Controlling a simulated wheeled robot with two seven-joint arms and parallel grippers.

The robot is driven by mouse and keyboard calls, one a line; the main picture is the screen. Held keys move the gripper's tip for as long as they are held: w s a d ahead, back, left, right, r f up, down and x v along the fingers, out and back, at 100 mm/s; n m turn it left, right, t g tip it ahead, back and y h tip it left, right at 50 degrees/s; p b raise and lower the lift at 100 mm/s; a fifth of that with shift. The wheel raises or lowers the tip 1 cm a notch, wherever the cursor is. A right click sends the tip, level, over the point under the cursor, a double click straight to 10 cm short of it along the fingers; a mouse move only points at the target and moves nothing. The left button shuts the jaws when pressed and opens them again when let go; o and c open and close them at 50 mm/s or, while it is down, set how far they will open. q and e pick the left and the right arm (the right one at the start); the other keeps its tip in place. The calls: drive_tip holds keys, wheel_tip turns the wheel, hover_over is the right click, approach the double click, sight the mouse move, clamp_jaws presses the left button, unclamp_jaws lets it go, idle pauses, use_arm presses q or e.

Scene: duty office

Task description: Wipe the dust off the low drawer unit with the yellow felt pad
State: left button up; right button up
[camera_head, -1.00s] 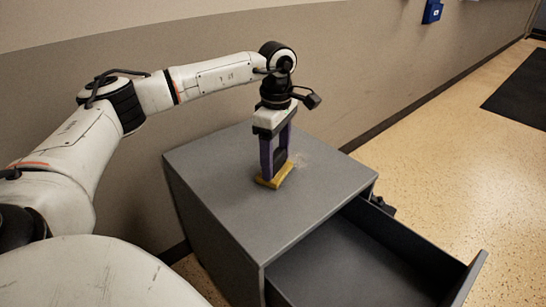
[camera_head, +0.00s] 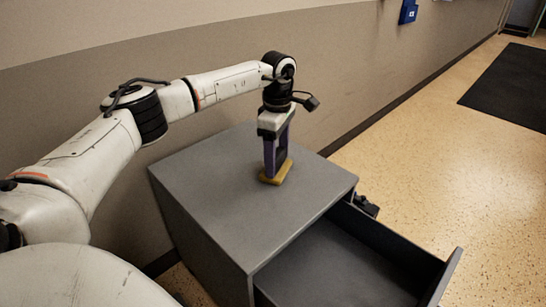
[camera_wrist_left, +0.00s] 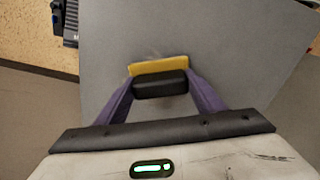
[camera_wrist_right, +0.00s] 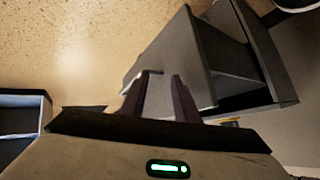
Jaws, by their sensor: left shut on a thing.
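The low drawer unit (camera_head: 225,190) is dark grey, with its drawer (camera_head: 345,265) pulled out and empty where I see inside. The yellow felt pad (camera_head: 284,172) has a black grip block and lies on the unit's top; it also shows in the left wrist view (camera_wrist_left: 158,67). My left gripper (camera_wrist_left: 160,82) is shut on the pad's black block, pointing down. A faint pale dust smudge (camera_wrist_left: 150,54) shows beside the pad's edge in the left wrist view. My right gripper (camera_wrist_right: 160,76) is empty, its fingers apart, and shows only in its own wrist view, with the drawer unit behind.
A wall (camera_head: 345,80) runs along the back of the unit. A dark object (camera_head: 367,205) sits on the floor at the unit's right side. The speckled floor to the right is clear up to a black mat (camera_head: 515,85). A blue box (camera_head: 408,12) hangs on the wall.

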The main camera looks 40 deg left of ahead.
sight(290, 160)
use_arm(q)
drive_tip(key=shift+w+d, duration=0.1)
drive_tip(key=shift+w, duration=1.6)
drive_tip(key=shift+w+d, duration=0.15)
drive_tip(key=shift+w, duration=0.6)
drive_tip(key=shift+w+f, duration=0.1)
drive_tip(key=shift+w, duration=0.25)
drive_tip(key=shift+w+f+b, duration=0.15)
drive_tip(key=shift+w+b, duration=0.05)
drive_tip(key=shift+b, duration=0.5)
drive_tip(key=shift+w+r+b, duration=0.2)
drive_tip(key=shift+w+b, duration=0.3)
drive_tip(key=shift+b, duration=0.6)
drive_tip(key=shift+r, duration=0.1)
